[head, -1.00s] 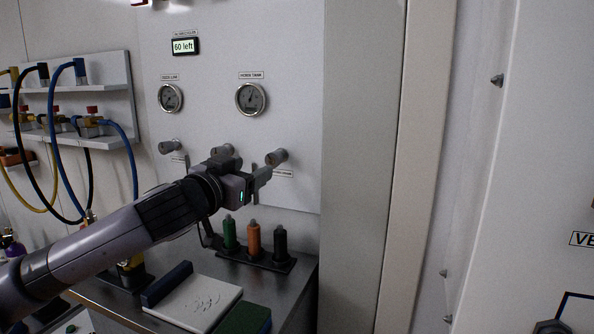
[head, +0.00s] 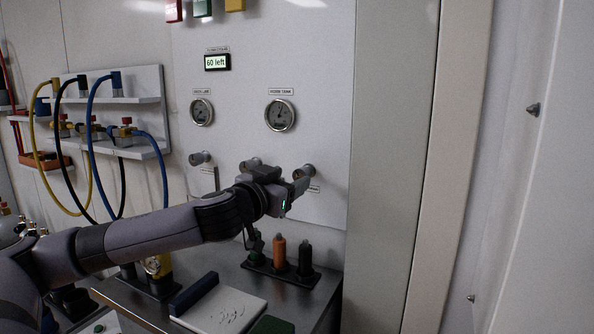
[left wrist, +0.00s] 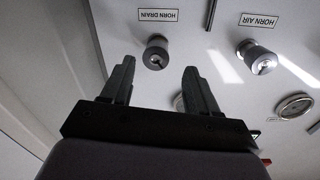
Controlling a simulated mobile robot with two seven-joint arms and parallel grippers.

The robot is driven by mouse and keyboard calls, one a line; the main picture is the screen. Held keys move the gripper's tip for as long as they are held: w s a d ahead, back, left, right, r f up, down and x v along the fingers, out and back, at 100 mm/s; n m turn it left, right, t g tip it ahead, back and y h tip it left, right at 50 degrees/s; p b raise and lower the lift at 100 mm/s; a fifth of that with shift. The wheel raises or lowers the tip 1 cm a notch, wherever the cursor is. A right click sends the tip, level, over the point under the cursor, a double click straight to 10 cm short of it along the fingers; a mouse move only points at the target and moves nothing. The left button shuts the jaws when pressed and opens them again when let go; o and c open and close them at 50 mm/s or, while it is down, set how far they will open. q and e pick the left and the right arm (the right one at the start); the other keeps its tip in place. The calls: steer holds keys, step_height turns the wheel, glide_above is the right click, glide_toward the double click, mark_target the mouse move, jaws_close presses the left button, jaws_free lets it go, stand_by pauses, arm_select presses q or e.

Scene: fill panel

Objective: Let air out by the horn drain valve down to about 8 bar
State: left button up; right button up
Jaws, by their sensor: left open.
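The horn drain valve (head: 308,171) is a grey round knob, rightmost of the row on the white panel. In the left wrist view, which is upside down, the horn drain knob (left wrist: 156,52) sits under its HORN DRAIN label (left wrist: 158,15). My left gripper (head: 298,184) is open just in front of and below this knob. In the left wrist view my left gripper (left wrist: 160,70) has the knob showing between its fingertips, apart from both. The horn tank gauge (head: 280,115) is above; its needle is too small to read. My right gripper is not in view.
The horn air knob (left wrist: 256,57) is beside the drain, partly behind my arm in the head view. Another knob (head: 199,158), a second gauge (head: 201,112) and a "60 left" display (head: 217,62) share the panel. Bottles in a rack (head: 305,258) stand below.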

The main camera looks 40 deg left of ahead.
mark_target(300, 176)
arm_select(q)
steer(key=shift+w+d+r+p, duration=0.15)
steer(key=shift+w+r+p, duration=0.05)
steer(key=shift+w+p, duration=0.4)
steer(key=shift+w+a+p, duration=0.25)
steer(key=shift+w+p, duration=0.15)
steer(key=shift+w, duration=0.1)
steer(key=shift+w+f, duration=0.2)
steer(key=shift+w, duration=0.4)
steer(key=shift+c, duration=0.2)
steer(key=c, duration=1)
steer(key=shift+f, duration=0.1)
